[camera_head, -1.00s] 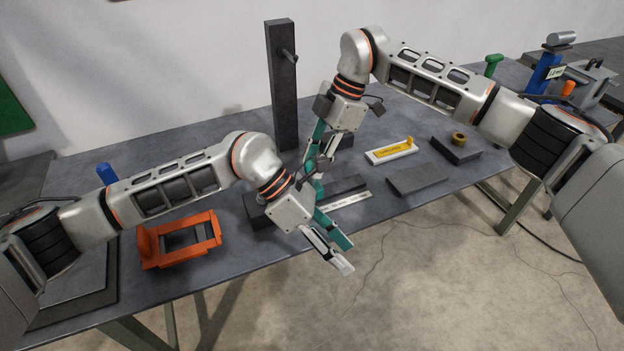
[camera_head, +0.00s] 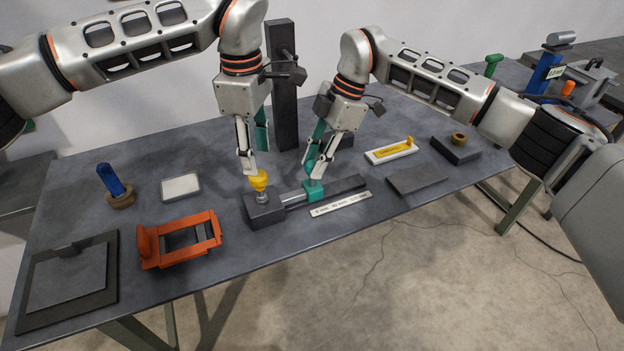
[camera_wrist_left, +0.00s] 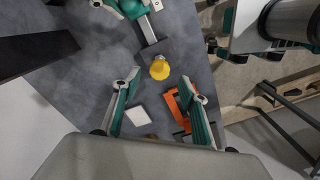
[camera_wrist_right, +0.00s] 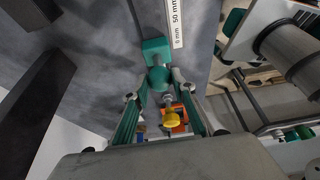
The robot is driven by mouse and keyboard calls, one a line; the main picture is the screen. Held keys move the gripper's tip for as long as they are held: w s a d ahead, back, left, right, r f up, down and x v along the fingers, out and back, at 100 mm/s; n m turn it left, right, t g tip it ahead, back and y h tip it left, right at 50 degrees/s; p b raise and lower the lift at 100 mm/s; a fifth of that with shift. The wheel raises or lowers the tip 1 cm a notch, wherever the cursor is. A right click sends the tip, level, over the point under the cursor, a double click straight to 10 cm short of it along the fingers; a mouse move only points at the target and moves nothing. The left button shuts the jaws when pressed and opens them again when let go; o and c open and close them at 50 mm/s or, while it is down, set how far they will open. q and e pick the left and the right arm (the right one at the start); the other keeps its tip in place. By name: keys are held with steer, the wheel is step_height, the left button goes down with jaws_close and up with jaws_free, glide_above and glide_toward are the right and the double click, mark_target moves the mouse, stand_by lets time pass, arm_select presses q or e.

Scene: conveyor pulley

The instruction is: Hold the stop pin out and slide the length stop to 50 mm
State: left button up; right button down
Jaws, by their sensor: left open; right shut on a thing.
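The yellow stop pin knob (camera_head: 258,180) stands upright on a dark block (camera_head: 264,212) at the rail's left end. My left gripper (camera_head: 254,160) is open, pointing down just above the knob; in the left wrist view the knob (camera_wrist_left: 160,69) shows between the fingertips. The teal length stop (camera_head: 313,190) sits on the rail near the 0 mm end of the white scale (camera_head: 342,204); it also shows in the right wrist view (camera_wrist_right: 156,46). My right gripper (camera_head: 314,168) is shut on the round top of the length stop (camera_wrist_right: 159,77).
An orange frame (camera_head: 180,240) lies left of the block. A dark post (camera_head: 283,85) stands behind the rail. A blue-handled stamp (camera_head: 112,182), a white pad (camera_head: 181,186), a white tray with yellow (camera_head: 391,151) and a dark plate (camera_head: 418,180) lie around.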

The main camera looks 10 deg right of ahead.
mark_target(260, 175)
arm_select(q)
steer(key=shift+f, duration=3.45)
steer(key=c, duration=1.2)
steer(key=shift+o, duration=0.2)
